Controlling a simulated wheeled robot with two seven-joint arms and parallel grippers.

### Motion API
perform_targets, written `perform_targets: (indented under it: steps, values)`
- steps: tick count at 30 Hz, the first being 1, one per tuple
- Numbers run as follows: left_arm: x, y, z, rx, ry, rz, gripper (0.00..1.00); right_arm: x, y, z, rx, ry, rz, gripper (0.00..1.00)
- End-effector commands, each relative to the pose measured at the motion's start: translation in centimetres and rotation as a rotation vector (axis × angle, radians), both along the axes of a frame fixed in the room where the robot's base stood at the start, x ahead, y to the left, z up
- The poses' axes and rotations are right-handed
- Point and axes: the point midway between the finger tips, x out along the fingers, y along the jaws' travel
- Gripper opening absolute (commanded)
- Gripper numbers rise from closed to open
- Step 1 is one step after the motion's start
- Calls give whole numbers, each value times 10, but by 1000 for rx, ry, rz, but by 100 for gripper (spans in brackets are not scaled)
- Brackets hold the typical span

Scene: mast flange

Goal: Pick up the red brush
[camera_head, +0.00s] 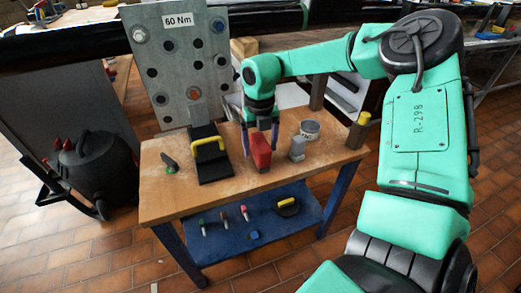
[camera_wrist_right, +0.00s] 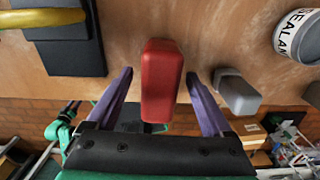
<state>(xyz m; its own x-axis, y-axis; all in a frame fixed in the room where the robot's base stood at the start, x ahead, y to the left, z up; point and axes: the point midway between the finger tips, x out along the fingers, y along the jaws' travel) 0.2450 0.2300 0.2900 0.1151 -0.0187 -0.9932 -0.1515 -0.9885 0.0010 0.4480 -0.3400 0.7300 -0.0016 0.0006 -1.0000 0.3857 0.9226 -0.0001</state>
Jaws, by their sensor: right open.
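The red brush (camera_head: 260,150) stands on the wooden table top, a red block with its lower part hard to make out. In the right wrist view the red brush (camera_wrist_right: 162,80) lies between the two purple fingers. My right gripper (camera_head: 260,140) is open around it, and in the wrist view the gripper (camera_wrist_right: 158,85) shows a gap on both sides of the brush. The fingers look apart from it. My left gripper is not in view.
A grey block (camera_head: 297,149) and a sealant tin (camera_head: 310,129) stand right of the brush. A black stand with a yellow handle (camera_head: 209,151) is to the left. A tall perforated metal plate (camera_head: 170,60) rises behind. The front table top (camera_head: 285,178) is clear.

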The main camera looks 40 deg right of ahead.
Motion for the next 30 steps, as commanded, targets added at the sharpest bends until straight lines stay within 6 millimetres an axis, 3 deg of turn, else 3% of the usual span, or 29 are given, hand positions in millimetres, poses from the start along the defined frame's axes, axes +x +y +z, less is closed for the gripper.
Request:
perform_targets:
  steps: [30]
  values:
    - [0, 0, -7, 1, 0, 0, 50, 0, 0, -7, -1, -2, 0, 85]
